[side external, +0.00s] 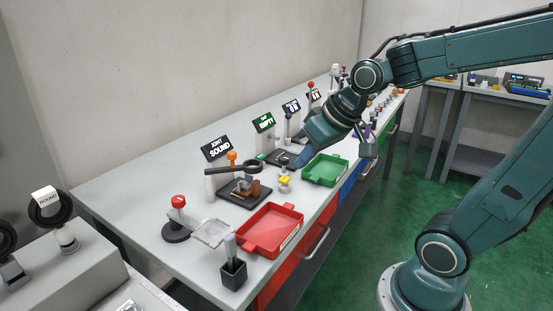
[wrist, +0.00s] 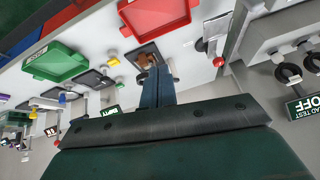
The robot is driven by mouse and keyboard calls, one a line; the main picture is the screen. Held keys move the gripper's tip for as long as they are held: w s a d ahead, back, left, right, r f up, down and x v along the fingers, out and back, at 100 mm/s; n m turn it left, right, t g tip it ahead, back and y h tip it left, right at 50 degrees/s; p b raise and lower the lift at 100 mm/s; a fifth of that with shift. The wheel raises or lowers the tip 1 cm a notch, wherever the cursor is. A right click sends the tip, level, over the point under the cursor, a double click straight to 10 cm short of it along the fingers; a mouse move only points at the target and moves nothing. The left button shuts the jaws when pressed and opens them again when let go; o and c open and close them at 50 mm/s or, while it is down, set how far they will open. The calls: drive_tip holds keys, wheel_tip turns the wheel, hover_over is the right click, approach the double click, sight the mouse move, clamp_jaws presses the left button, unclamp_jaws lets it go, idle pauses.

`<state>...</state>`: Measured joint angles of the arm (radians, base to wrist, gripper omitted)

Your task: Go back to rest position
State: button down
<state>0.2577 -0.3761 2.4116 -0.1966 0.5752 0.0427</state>
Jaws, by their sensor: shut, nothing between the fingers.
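My gripper (side external: 302,160) hangs over the long grey bench, its blue fingers pointing down and left. In the wrist view, the fingers (wrist: 156,76) are shut together with nothing between them. Beyond their tips is a brown part (wrist: 147,60) on a black pad; the part also shows in the side view (side external: 246,188), left of my gripper. My gripper appears apart from it.
A red tray (side external: 272,229) and a green tray (side external: 325,169) sit along the bench's front edge. Signs reading "JOINT SOUND" (side external: 216,148) and "EMPTY" (side external: 264,122) stand behind. A red-knobbed stand (side external: 177,220) and a black holder (side external: 233,275) are at the near end.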

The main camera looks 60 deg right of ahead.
drive_tip(key=s+a+r+n, duration=0.1)
drive_tip(key=s+a, duration=0.2)
drive_tip(key=s, duration=0.7)
drive_tip(key=shift+s+r+n+g, duration=0.3)
drive_tip(key=shift+s+r+n, duration=0.05)
drive_tip(key=shift+n, duration=0.05)
